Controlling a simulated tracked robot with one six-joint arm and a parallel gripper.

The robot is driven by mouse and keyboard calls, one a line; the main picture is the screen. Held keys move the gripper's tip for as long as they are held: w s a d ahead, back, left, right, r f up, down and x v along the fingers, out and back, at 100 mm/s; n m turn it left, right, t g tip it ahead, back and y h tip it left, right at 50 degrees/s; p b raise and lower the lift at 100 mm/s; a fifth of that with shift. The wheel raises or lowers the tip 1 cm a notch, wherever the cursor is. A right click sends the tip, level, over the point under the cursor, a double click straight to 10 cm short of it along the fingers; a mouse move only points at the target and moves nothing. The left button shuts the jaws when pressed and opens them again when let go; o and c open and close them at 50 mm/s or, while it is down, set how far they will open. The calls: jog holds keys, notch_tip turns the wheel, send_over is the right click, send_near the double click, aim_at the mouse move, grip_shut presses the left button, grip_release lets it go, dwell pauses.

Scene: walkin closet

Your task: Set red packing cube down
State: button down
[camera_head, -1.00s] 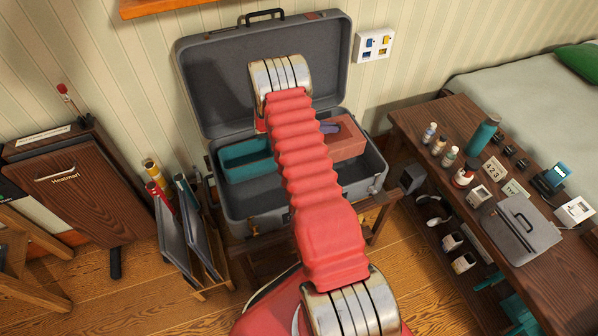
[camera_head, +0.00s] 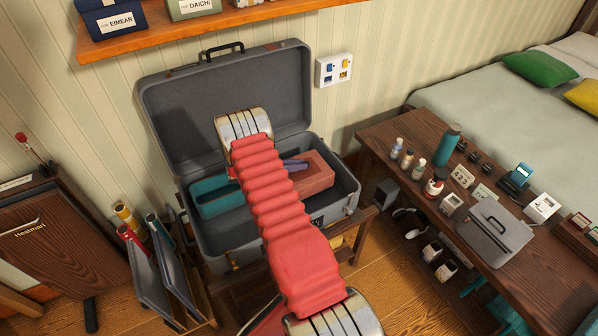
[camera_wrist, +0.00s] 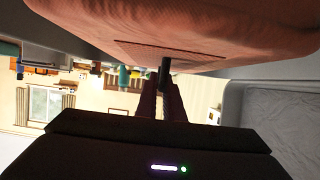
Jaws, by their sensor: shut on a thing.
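The red packing cube (camera_head: 320,178) is in the right part of the open grey suitcase (camera_head: 207,243). A small dark bluish piece shows at its top left edge; I cannot tell what it is. My gripper is shut on a dark tab at the cube's edge. In the head view my red ribbed arm hides the gripper and the middle of the suitcase. I cannot tell whether the cube touches the suitcase floor.
A teal packing cube (camera_head: 217,196) lies in the suitcase's left part. The raised lid (camera_head: 230,100) stands behind, against the wall. A wooden desk (camera_head: 520,290) with bottles and a grey case is to the right. A rack of folders (camera_head: 160,270) stands to the left.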

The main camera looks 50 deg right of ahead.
aim_at(299, 172)
jog(key=shift+f, duration=1.7)
jog(key=shift+f, duration=0.1)
jog(key=c, duration=1.9)
grip_release()
jog(key=v, duration=1.2)
